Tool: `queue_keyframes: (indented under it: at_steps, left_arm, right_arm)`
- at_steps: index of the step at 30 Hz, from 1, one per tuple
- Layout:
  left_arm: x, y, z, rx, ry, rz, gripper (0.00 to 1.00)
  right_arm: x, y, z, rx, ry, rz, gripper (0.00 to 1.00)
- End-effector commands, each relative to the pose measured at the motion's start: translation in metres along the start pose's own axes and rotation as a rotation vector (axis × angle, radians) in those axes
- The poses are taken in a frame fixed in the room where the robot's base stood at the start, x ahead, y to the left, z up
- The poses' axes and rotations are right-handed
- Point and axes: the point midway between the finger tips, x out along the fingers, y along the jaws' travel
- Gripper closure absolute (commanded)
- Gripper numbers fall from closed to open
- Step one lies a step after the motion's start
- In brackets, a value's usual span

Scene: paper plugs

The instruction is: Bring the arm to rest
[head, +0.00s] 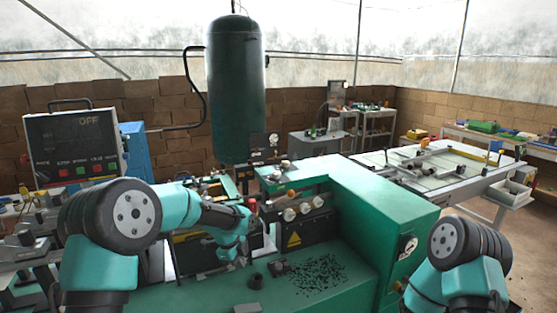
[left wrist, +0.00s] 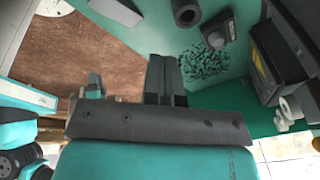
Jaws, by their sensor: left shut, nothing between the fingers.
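My left arm (head: 180,208) reaches in from the left over the green machine (head: 200,291). My left gripper (left wrist: 163,75) is shut, with its fingers together and nothing between them in the left wrist view. In the head view its wrist hangs over the machine bed, left of the dark scraps (head: 320,274), and its fingertips are hard to make out. My right arm (head: 465,262) is at the lower right of the head view, bent, and its gripper is out of the picture.
A dark hollow cylinder (head: 255,281) and a small dark block (head: 279,267) stand on the machine bed near the scraps. A control box (head: 75,146) reading OFF stands at the left. A green tank (head: 236,90) rises behind. A white-topped table (head: 435,172) stands at the right.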

Motion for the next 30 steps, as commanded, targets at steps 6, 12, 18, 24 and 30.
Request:
queue_keyframes:
  at_steps: [6, 12, 18, 24, 30]
  left_arm:
    - [0.08, 0.073, -0.027, -0.51, 0.107, 0.016, 1.0]
    - [0.125, 0.143, -0.043, -0.972, 0.143, 0.039, 1.0]
    - [0.151, 0.207, -0.043, -1.355, 0.129, 0.053, 1.0]
    - [0.177, 0.282, -0.013, -1.703, 0.086, 0.059, 1.0]
    - [0.195, 0.348, 0.012, -1.973, 0.074, 0.074, 1.0]
  right_arm:
    - [0.0, 0.0, 0.0, 0.0, 0.0, 0.0, 0.57]
    - [0.0, 0.0, 0.0, 0.0, 0.0, 0.0, 0.57]
    - [0.0, 0.0, 0.0, 0.0, 0.0, 0.0, 0.57]
    - [0.0, 0.0, 0.0, 0.0, 0.0, 0.0, 0.57]
    - [0.0, 0.0, 0.0, 0.0, 0.0, 0.0, 0.57]
